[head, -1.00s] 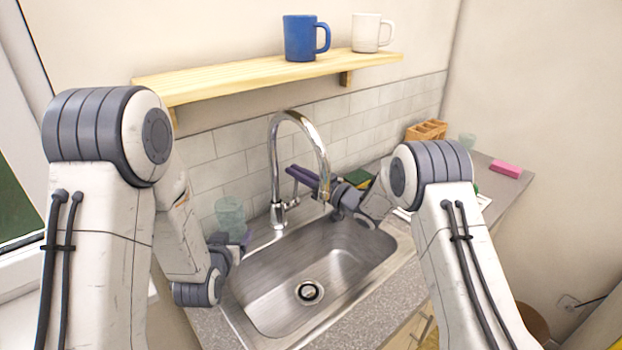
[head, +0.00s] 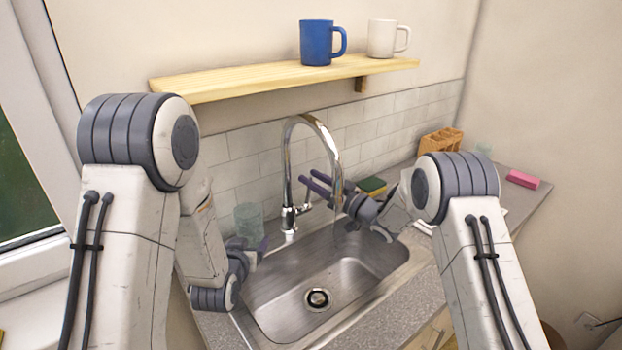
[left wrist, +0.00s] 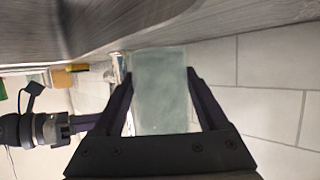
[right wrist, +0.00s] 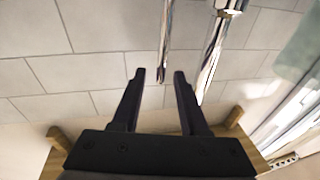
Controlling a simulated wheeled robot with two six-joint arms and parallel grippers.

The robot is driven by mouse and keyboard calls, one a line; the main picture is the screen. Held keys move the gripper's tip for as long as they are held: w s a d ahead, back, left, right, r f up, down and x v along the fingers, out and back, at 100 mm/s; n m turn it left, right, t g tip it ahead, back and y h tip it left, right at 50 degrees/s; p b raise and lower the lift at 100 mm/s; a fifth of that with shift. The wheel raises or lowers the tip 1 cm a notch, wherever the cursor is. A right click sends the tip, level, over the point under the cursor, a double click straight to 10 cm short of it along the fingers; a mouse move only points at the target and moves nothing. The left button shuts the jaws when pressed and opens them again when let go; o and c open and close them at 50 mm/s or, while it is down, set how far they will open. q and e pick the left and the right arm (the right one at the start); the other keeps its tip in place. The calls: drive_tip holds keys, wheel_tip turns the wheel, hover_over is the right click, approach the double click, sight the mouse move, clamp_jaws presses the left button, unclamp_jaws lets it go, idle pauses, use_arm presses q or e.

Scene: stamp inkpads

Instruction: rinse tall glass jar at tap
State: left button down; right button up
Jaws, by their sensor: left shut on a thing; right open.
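The tall glass jar (head: 249,220), pale green and see-through, is at the left rear of the sink. My left gripper (head: 262,246) is shut on it. In the left wrist view the jar (left wrist: 160,92) sits between both fingers. The chrome tap (head: 288,165) arches over the sink (head: 270,300). My right gripper (head: 316,188) is open and empty by the tap. In the right wrist view its fingers (right wrist: 158,76) point toward chrome tap parts (right wrist: 214,50). I cannot tell whether water runs.
A wooden shelf (head: 220,84) above holds a blue mug (head: 317,43) and a white mug (head: 381,38). A sponge (head: 372,185), a wooden rack (head: 440,142), another glass (head: 484,149) and a pink block (head: 522,179) are on the right counter. The basin is empty.

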use_arm(q)
drive_tip(key=shift+f+b, duration=0.75)
drive_tip(key=shift+f, duration=0.05)
use_arm(e)
drive_tip(key=v, duration=1.1)
